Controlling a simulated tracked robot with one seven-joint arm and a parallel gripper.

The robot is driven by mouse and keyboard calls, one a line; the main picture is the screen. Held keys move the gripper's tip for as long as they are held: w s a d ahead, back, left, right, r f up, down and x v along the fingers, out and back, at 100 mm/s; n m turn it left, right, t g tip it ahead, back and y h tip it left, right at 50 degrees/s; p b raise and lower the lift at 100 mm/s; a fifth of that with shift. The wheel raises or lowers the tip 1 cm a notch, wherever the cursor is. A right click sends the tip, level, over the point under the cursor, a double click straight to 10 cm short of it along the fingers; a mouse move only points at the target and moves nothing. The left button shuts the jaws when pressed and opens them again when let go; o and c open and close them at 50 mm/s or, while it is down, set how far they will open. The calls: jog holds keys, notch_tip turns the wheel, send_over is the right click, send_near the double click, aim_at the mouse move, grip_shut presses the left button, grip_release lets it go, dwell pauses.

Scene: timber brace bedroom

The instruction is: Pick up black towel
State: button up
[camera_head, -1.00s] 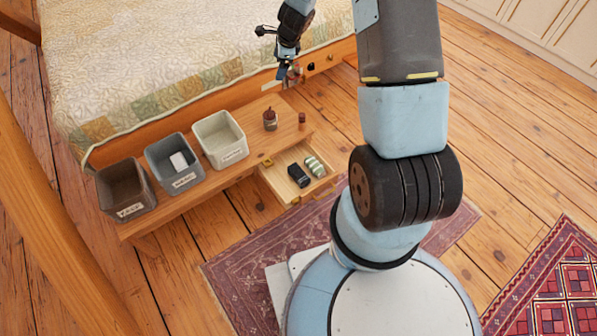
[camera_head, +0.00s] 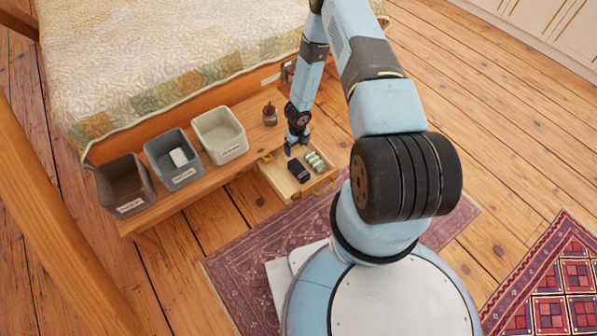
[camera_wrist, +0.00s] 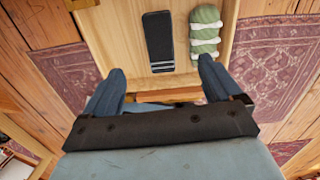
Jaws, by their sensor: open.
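The black towel (camera_head: 298,170) is a small dark folded bundle lying in the open drawer (camera_head: 279,184) of the low wooden bench. In the wrist view the black towel (camera_wrist: 158,42) shows pale stripes near its lower end. A green and white striped rolled item (camera_head: 315,161) lies beside it on the right. It also shows in the wrist view (camera_wrist: 205,32). My gripper (camera_head: 297,149) is above the back of the drawer, close to the towel in the picture. In the wrist view its fingers (camera_wrist: 160,82) are spread and empty, with the towel beyond them.
Three labelled bins, brown (camera_head: 125,186), grey-blue (camera_head: 172,160) and cream (camera_head: 220,135), stand on the bench (camera_head: 197,186). A small brown bottle (camera_head: 270,113) stands right of them. The bed (camera_head: 200,45) is behind. A patterned rug (camera_head: 245,255) lies on the floor in front.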

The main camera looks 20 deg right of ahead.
aim_at(299, 168)
jog(key=shift+m, duration=0.3)
jog(key=f, duration=0.5)
jog(key=s+f, duration=0.1)
jog(key=f, duration=0.9)
jog(key=shift+s+d+f, duration=0.1)
jog(key=shift+s+f, duration=0.3)
jog(key=c, duration=1.1)
jog(key=shift+r, duration=0.15)
